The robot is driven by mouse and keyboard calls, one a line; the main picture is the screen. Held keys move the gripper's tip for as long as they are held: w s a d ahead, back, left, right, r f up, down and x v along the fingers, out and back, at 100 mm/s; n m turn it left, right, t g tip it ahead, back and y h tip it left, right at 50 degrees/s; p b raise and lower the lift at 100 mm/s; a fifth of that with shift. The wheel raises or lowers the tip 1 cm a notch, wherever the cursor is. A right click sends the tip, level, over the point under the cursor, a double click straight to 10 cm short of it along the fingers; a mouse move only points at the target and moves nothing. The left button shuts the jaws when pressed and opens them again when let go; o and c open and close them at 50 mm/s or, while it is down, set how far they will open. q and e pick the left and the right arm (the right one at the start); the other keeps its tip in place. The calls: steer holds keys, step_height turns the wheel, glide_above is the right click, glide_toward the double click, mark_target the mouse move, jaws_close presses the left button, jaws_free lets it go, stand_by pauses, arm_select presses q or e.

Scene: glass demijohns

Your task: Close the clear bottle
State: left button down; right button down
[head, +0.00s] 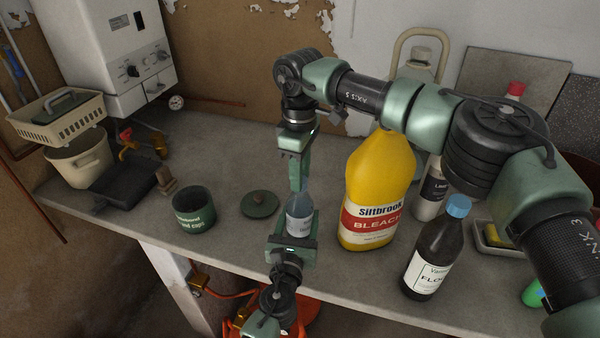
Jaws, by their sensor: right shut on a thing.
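The clear bottle (299,225) stands upright near the table's front edge. It is small, with a pale label. My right gripper (300,186) points down right over its neck. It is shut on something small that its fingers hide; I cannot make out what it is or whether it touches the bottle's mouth. My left gripper (292,243) comes up from below, at the front of the bottle's lower part. Its fingers lie close to the bottle, but I cannot tell whether they grip it.
A yellow bleach jug (378,180) stands close on the right, a dark blue-capped bottle (435,255) beyond it. A green pot (194,210) and a green lid (260,204) are at left. A bare strip of table (235,155) lies behind the lid.

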steer(key=shift+m, duration=0.3)
steer(key=c, duration=1.1)
jaws_free()
steer(key=shift+o, duration=0.2)
steer(key=shift+r, duration=2.25)
steer(key=shift+c, duration=0.3)
